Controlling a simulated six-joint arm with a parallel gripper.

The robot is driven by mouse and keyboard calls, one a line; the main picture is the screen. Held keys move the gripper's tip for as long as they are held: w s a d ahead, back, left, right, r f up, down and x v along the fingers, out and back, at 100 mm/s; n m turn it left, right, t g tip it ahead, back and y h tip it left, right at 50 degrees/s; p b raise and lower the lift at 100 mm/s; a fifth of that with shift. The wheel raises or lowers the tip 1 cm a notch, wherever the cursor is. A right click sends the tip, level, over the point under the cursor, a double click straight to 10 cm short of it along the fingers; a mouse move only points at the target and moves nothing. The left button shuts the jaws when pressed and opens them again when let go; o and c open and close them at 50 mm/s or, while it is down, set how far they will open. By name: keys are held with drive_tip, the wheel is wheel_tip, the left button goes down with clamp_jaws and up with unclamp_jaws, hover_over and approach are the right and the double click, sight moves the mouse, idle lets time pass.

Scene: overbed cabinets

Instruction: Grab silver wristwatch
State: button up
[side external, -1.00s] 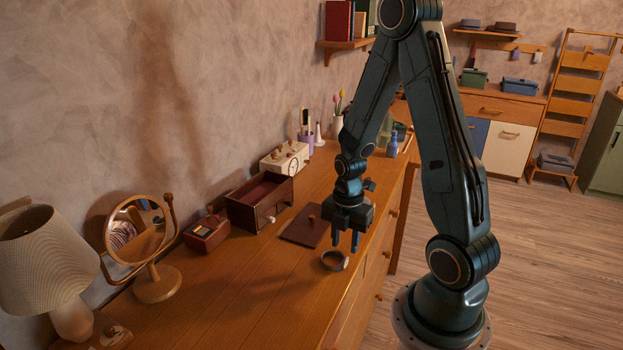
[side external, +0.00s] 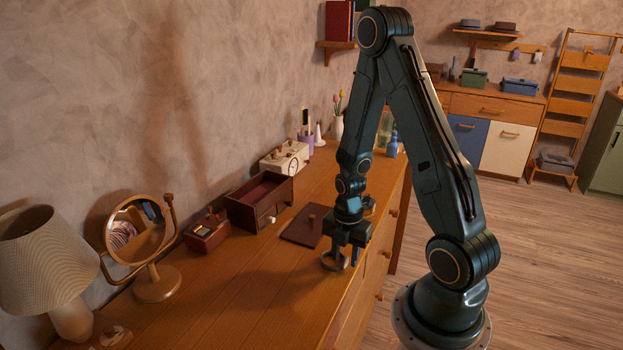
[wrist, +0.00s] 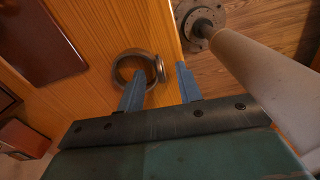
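The silver wristwatch (side external: 329,264) stands as a closed ring on the wooden dresser top, near its front edge. In the wrist view the watch (wrist: 121,67) shows its band as a loop, with the round case on the right side. My gripper (side external: 344,264) is low over it and points down. In the wrist view my gripper (wrist: 160,72) is open. Its left finger overlaps the inside of the band and its right finger is to the right of the case, with a gap. Whether the fingers touch the watch cannot be told.
An open dark red box (side external: 262,200), a small red box (side external: 207,233), a round mirror (side external: 155,285) and a lamp (side external: 45,262) stand along the wall.

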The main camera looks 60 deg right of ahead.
drive_tip(key=shift+f, duration=0.7)
clamp_jaws()
